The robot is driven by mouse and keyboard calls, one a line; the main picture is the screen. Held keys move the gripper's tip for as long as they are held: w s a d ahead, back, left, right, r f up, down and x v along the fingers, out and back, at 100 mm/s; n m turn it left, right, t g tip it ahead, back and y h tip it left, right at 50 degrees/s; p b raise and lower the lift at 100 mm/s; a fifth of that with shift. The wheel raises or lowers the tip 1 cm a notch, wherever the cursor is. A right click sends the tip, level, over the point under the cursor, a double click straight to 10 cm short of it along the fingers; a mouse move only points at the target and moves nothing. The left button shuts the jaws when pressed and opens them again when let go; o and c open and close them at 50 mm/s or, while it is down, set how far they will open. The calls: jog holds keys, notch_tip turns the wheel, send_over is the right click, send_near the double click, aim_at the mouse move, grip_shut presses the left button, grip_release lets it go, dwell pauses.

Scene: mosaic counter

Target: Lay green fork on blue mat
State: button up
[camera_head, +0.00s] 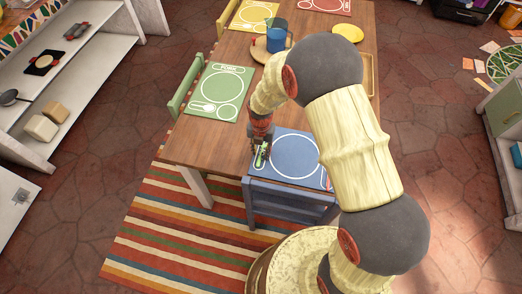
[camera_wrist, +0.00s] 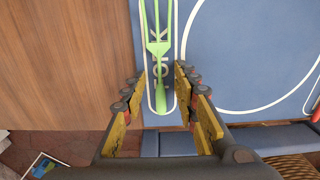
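The green fork (camera_wrist: 158,48) lies on the blue mat (camera_wrist: 225,50) in the wrist view, inside a white outline marked with fork lettering. Its tines point to the top of that view and its handle points down toward my gripper. My gripper (camera_wrist: 160,76) is open, with one finger on each side of the handle and a gap on both sides. In the head view the blue mat (camera_head: 295,157) lies at the near end of the table. The fork (camera_head: 261,155) shows there at the mat's left side, below my gripper (camera_head: 260,146), which partly covers it.
A blue chair (camera_head: 290,201) stands at the table's near edge. A green mat (camera_head: 217,92) lies to the left, with a blue cup (camera_head: 276,40) and a yellow plate (camera_head: 347,33) farther back. Bare wood (camera_head: 205,142) shows left of the blue mat.

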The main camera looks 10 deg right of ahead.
jog(key=shift+r, duration=0.1)
notch_tip(320, 180, up, 12)
jog(key=p, duration=0.3)
notch_tip(320, 180, up, 12)
jog(key=m+t, duration=0.1)
jog(key=m, duration=0.6)
send_over(261, 153)
jog(key=s+d, duration=0.2)
jog(key=d, duration=0.1)
jog(key=s+d+r+m+t, duration=0.2)
jog(key=s+d+r+m, duration=0.1)
jog(key=s+r+m, duration=0.5)
jog(key=s+d+r+m+t, duration=0.2)
jog(key=s+d+r+m, duration=0.2)
jog(key=s+r+m, duration=0.5)
jog(key=s+m, duration=0.3)
jog(key=m, duration=0.4)
jog(key=shift+s+d+m+t, duration=0.15)
jog(key=shift+d+m+t, duration=0.15)
